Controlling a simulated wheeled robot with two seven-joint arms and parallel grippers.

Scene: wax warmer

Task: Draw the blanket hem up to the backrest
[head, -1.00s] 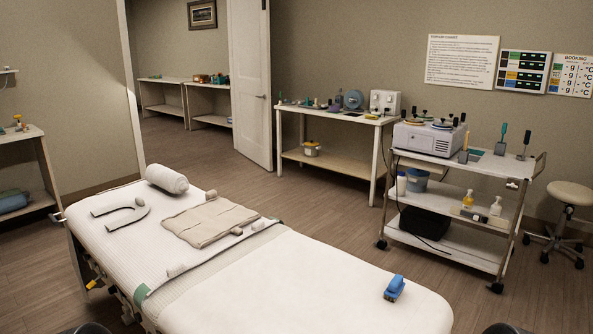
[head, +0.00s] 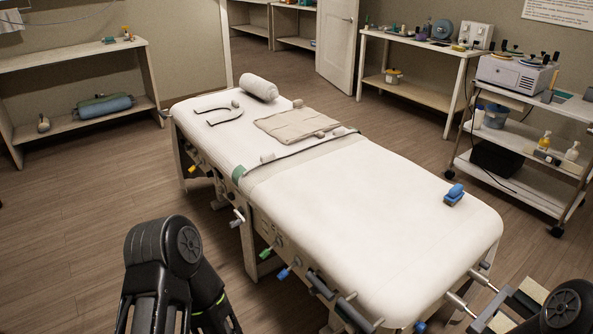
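The treatment bed (head: 400,215) runs from the back left to the front right. A white ribbed blanket (head: 222,135) covers its far part. The blanket's hem (head: 300,150) crosses the bed near the middle, with a green tab (head: 239,173) at its left end. The near part of the bed is smooth and white; I cannot tell which section is the backrest. My black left arm shows at the bottom left and part of my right arm at the bottom right, both apart from the hem. Neither gripper's fingertips show.
On the blanket lie a rolled towel (head: 259,87), a beige folded cloth (head: 297,125) and a dark U-shaped strip (head: 226,115). A blue object (head: 455,194) sits on the bed's near right. Knobs and levers line its left side. A trolley (head: 520,165) stands at right; floor at left is clear.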

